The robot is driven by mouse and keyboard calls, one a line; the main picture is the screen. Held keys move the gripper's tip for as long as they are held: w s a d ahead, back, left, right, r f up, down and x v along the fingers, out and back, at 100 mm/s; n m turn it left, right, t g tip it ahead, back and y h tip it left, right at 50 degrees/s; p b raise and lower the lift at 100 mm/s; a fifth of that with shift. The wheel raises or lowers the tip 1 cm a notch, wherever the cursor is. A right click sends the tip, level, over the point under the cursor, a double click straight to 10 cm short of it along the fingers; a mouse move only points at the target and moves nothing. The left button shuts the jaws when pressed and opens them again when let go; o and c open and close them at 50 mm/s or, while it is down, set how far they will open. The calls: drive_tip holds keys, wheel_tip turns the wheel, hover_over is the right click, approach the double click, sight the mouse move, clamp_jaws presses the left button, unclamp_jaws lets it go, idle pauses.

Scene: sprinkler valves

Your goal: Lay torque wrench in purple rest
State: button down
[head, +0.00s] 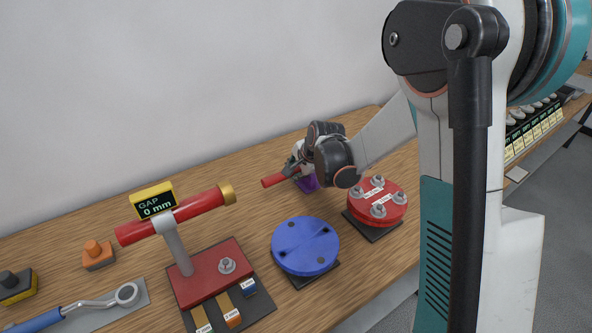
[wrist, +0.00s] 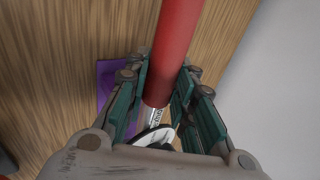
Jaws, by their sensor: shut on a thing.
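The torque wrench has a red handle (head: 276,179) and a metal shaft; the red handle (wrist: 178,45) also runs up through the wrist view. My gripper (head: 295,168) is shut on the wrench, and in the wrist view its fingers (wrist: 160,88) close on both sides of it. A white and black round part (wrist: 156,137) of the wrench shows close to the palm. The purple rest (head: 309,184) is on the table just below and behind my gripper. In the wrist view the purple rest (wrist: 108,80) shows left of the wrench, partly hidden by a finger. I cannot tell whether they touch.
A blue round flange (head: 305,246) and a red bolted flange (head: 378,203) stand in front. A red pipe stand (head: 205,285) with a gap display (head: 153,201) is at left. A blue-handled ring wrench (head: 40,321) lies on a grey mat. The wall is behind.

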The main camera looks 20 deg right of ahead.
drive_tip(key=shift+f+b, duration=0.65)
drive_tip(key=shift+f, duration=0.3)
drive_tip(key=c, duration=1.3)
unclamp_jaws()
drive_tip(key=shift+s+r, duration=0.1)
drive_tip(key=shift+r, duration=0.05)
drive_tip(key=v, duration=1.1)
drive_tip(key=shift+s+d+r, duration=0.1)
drive_tip(key=shift+s+r, duration=0.1)
drive_tip(key=shift+r, duration=0.15)
